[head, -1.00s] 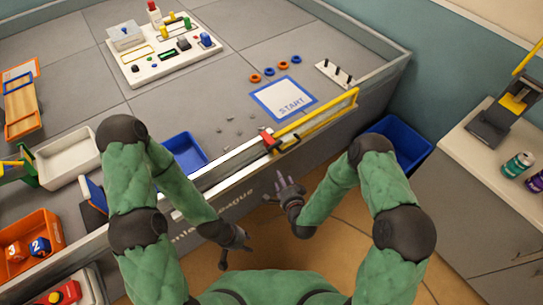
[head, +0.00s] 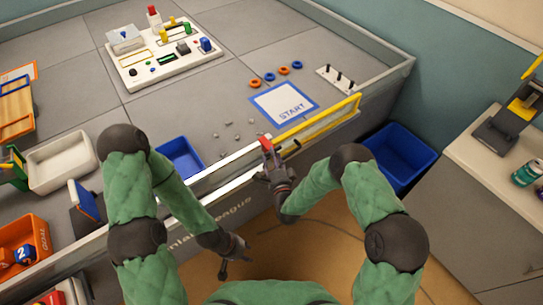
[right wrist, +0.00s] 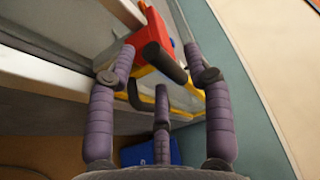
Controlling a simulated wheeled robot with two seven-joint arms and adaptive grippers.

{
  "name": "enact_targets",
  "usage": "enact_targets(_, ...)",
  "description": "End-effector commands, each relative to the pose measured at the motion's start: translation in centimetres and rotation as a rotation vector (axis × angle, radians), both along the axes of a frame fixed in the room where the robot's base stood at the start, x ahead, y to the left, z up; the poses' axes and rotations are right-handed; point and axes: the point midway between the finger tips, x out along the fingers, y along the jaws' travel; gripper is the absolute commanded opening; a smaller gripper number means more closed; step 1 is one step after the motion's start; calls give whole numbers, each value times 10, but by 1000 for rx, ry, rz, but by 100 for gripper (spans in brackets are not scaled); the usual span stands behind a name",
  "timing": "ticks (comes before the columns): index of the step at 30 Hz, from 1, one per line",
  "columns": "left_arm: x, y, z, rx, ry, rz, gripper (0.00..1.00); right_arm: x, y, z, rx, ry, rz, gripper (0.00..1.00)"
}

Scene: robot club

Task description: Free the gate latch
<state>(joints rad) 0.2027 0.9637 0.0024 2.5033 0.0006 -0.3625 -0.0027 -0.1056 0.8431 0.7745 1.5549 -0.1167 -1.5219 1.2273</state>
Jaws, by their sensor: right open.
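The gate latch has a red block (head: 265,142) on the top rail of the near wall, beside the yellow gate bar (head: 318,119). In the right wrist view the red block (right wrist: 150,36) has a black cylindrical handle (right wrist: 165,62) sticking out towards the camera. My right gripper (head: 270,155) is at the latch, open, with fingers spread on both sides of the handle and a third finger below. I see no clear contact with it. My left gripper (head: 236,258) hangs low in front of the wall, open and empty, away from the latch.
A blue bin (head: 401,157) stands on the floor right of the gate. Beyond the wall lie a START mat (head: 284,105), small grey pieces (head: 228,136), coloured rings and a white control board (head: 135,76). A counter (head: 500,170) stands at the right.

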Motion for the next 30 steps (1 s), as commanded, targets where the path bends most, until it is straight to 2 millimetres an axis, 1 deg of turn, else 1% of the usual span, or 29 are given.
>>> enact_targets(3, 0, 0, -4, 0, 0, 0, 40, 11, 3, -1, 0, -1, 0, 52)
enact_targets(6, 0, 0, -5, 0, 0, 0, 40, 15, 3, 0, 0, 0, -1, 52)
enact_targets(15, 0, 0, -4, 0, 0, 0, 40, 16, 4, 0, 0, 0, -1, 52)
enact_targets(17, 0, 0, -4, 0, 0, 0, 40, 16, 4, 0, 0, 0, -1, 35)
enact_targets(18, 0, 0, -4, 0, 0, 0, 40, 16, 4, 0, 0, 0, -1, 23)
enact_targets(20, 0, 0, -4, 0, 0, 0, 40, 16, 4, 0, -1, 1, 0, 6)
enact_targets(21, 0, 0, -4, 0, 0, 0, 40, 16, 4, 0, -1, 1, -1, 0)
enact_targets(30, 0, 0, -1, 0, 0, 0, 40, 16, 4, 2, -9, 12, 0, 0)
